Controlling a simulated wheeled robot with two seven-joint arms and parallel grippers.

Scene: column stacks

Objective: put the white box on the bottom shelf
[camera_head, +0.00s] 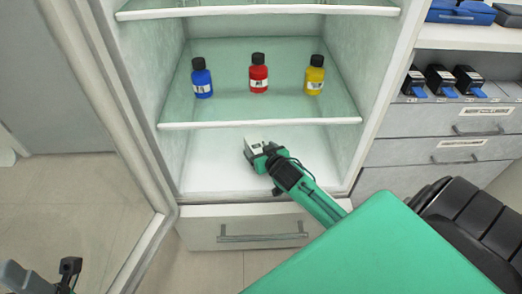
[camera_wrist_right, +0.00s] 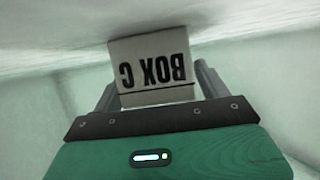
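The white box (camera_head: 251,146) is inside the bottom compartment of the open cabinet, low over or on the bottom shelf (camera_head: 215,178). In the right wrist view the white box (camera_wrist_right: 152,60) shows upside-down lettering "BOX C" and sits between both fingers. My right gripper (camera_head: 260,151) is shut on it; the fingers (camera_wrist_right: 155,88) lie along its two sides. The box's lower end is close to a pale surface; whether it touches cannot be told. My left gripper (camera_head: 70,268) is at the lower left, away from the cabinet, and its fingers are too small to read.
The middle shelf (camera_head: 265,124) above holds a blue bottle (camera_head: 202,80), a red bottle (camera_head: 259,75) and a yellow bottle (camera_head: 314,77). A drawer (camera_head: 245,232) is below. The cabinet's side walls are close to the right arm. The bottom shelf is otherwise clear.

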